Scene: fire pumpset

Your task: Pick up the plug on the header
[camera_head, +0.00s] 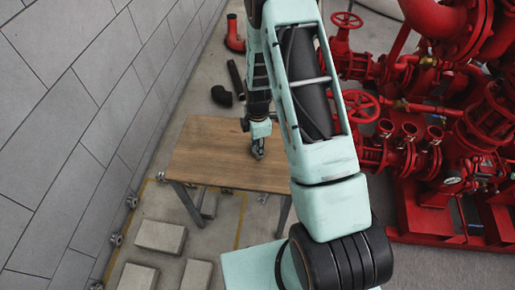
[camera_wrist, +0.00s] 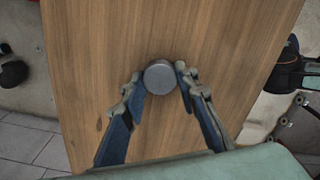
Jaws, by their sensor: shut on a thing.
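The plug (camera_wrist: 159,77) is a small grey round piece, seen end-on in the wrist view. My gripper (camera_wrist: 159,79) is shut on it, with one fingertip on each side. In the head view my gripper (camera_head: 258,152) is over the wooden table (camera_head: 205,150), and the plug cannot be made out there. I cannot tell how high the plug is above the table top. The red header (camera_head: 408,158), with several short capped or open outlets, stands to the right of the table.
Red pump pipes and valve wheels (camera_head: 360,106) fill the right side. A grey tiled wall (camera_head: 70,130) runs along the left. Black pipe pieces (camera_head: 222,96) and a red fitting (camera_head: 234,38) lie on the floor behind the table. Pale blocks (camera_head: 160,236) lie in front.

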